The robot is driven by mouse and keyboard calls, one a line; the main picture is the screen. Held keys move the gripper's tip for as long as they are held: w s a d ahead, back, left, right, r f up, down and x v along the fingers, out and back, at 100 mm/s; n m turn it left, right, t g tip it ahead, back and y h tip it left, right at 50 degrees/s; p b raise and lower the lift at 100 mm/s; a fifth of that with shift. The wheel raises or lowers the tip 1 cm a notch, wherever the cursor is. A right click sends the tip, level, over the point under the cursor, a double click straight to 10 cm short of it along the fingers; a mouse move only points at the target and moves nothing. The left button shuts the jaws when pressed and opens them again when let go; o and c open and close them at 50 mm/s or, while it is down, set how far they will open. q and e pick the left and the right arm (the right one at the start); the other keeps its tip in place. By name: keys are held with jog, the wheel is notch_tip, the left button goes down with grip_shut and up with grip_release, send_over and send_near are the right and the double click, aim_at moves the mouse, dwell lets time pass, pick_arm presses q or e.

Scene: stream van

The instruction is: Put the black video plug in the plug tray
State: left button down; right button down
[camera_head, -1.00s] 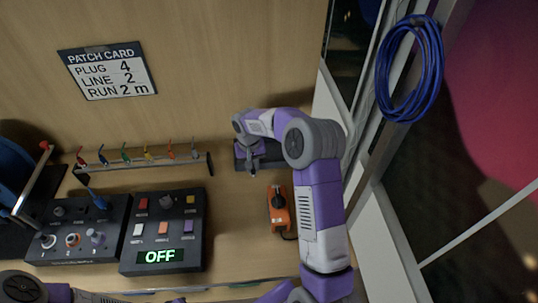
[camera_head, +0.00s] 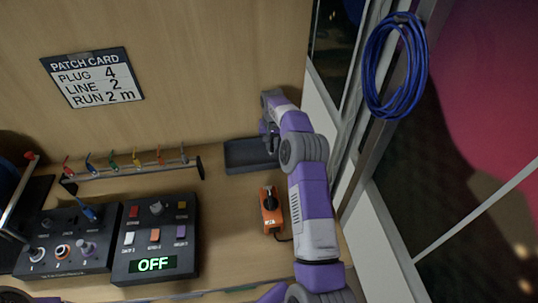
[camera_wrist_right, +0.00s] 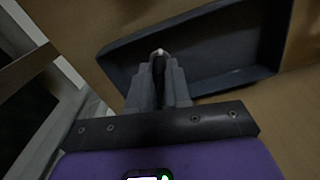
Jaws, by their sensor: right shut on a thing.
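The black video plug (camera_wrist_right: 159,68) is between the fingers of my right gripper (camera_wrist_right: 160,82) in the right wrist view, with a pale tip showing at its end. In the head view my right gripper (camera_head: 270,141) is at the right end of the dark, shallow plug tray (camera_head: 243,156). The tray also shows in the right wrist view (camera_wrist_right: 225,55), empty where visible. The plug overlaps the tray's near wall in that view; I cannot tell whether it touches. My left gripper is out of view.
A rack of coloured plugs (camera_head: 130,172) and two control boxes, one reading OFF (camera_head: 153,264), stand to the left. The window wall with a coiled blue cable (camera_head: 374,70) is close on the right.

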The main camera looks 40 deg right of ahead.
aim_at(271, 151)
notch_tip(271, 151, down, 6)
jog(key=shift+r, duration=0.1)
jog(key=shift+b, duration=0.3)
jog(key=shift+f, duration=0.25)
jog(key=c, duration=1.1)
grip_release()
jog(key=shift+o, duration=0.2)
jog(key=shift+w+r, duration=0.1)
jog(key=shift+r, duration=0.45)
notch_tip(271, 151, up, 11)
jog(key=shift+r+p, duration=0.2)
jog(key=shift+p, duration=0.55)
